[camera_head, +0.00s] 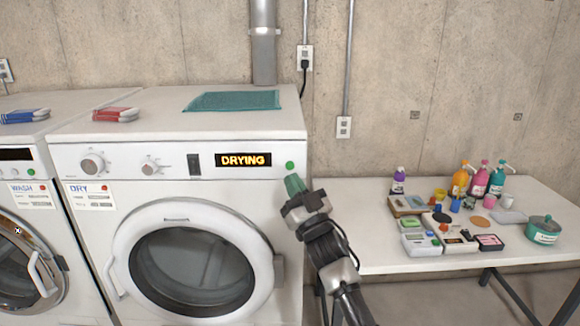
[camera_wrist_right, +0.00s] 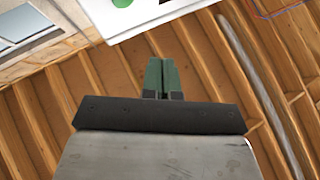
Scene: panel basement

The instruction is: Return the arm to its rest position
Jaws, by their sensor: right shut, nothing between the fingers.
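My right arm comes up from the bottom of the head view, and its gripper (camera_head: 294,186) is just in front of the dryer's panel, close below the green button (camera_head: 290,165). The green fingers are shut and empty. The fingers also show together in the right wrist view (camera_wrist_right: 160,75), with wooden ceiling beams behind them. The dryer (camera_head: 180,150) is white, its round door (camera_head: 195,268) is shut, and its display (camera_head: 243,160) reads "DRYING". My left gripper is not in view.
A washer (camera_head: 25,175) stands left of the dryer. A teal cloth (camera_head: 232,101) and a red-and-white stack (camera_head: 116,114) lie on the dryer top. At right, a white table (camera_head: 375,255) holds bottles, a green pot (camera_head: 543,230) and several small items. A concrete wall is behind.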

